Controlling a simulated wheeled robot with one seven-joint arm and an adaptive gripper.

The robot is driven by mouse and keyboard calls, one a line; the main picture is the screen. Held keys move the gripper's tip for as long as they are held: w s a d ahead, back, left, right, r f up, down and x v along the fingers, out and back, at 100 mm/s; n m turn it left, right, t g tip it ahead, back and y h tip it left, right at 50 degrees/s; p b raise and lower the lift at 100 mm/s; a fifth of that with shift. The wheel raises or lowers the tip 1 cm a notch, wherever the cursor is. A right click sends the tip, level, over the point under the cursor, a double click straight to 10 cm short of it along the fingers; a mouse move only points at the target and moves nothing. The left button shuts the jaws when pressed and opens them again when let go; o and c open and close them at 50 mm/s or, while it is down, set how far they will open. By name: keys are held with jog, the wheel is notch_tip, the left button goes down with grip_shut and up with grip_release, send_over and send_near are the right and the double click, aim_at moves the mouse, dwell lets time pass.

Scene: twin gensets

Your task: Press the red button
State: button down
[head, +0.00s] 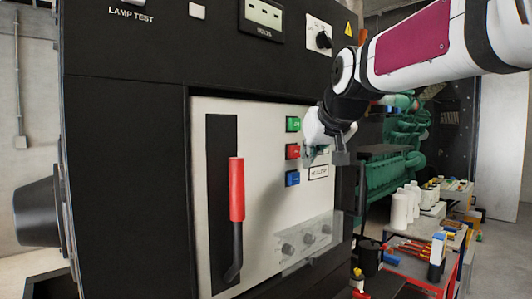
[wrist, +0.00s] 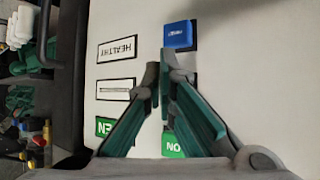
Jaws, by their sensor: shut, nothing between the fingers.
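The red button (head: 292,151) is on the white panel in the head view, in a column between the green button (head: 292,124) above and the blue button (head: 292,178) below. My gripper (head: 309,154) is just right of the red button, fingers toward the panel. In the wrist view my gripper (wrist: 162,78) is shut and empty, with its fingertips between the blue button (wrist: 178,35) and the green button (wrist: 175,143). The fingers hide the red button there. I cannot tell whether the tips touch it.
A red-handled lever (head: 237,190) stands out from the panel left of the buttons. A clear cover (head: 308,242) over knobs is below. A cart (head: 415,267) with bottles and tools stands at the right. A label reading HEALTHY (wrist: 117,48) is beside the buttons.

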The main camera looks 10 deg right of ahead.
jog(key=shift+s+d, duration=0.75)
jog(key=shift+s, duration=0.25)
jog(key=shift+s+d, duration=0.7)
jog(key=shift+s, duration=0.3)
jog(key=s+f+g, duration=0.2)
jog(key=s+f, duration=0.8)
jog(key=s, duration=0.4)
jog(key=s+f+m+g+h, duration=0.1)
jog(key=s+f+g, duration=0.2)
jog(key=s+f, duration=0.8)
jog(key=s, duration=0.3)
jog(key=shift+a, duration=0.35)
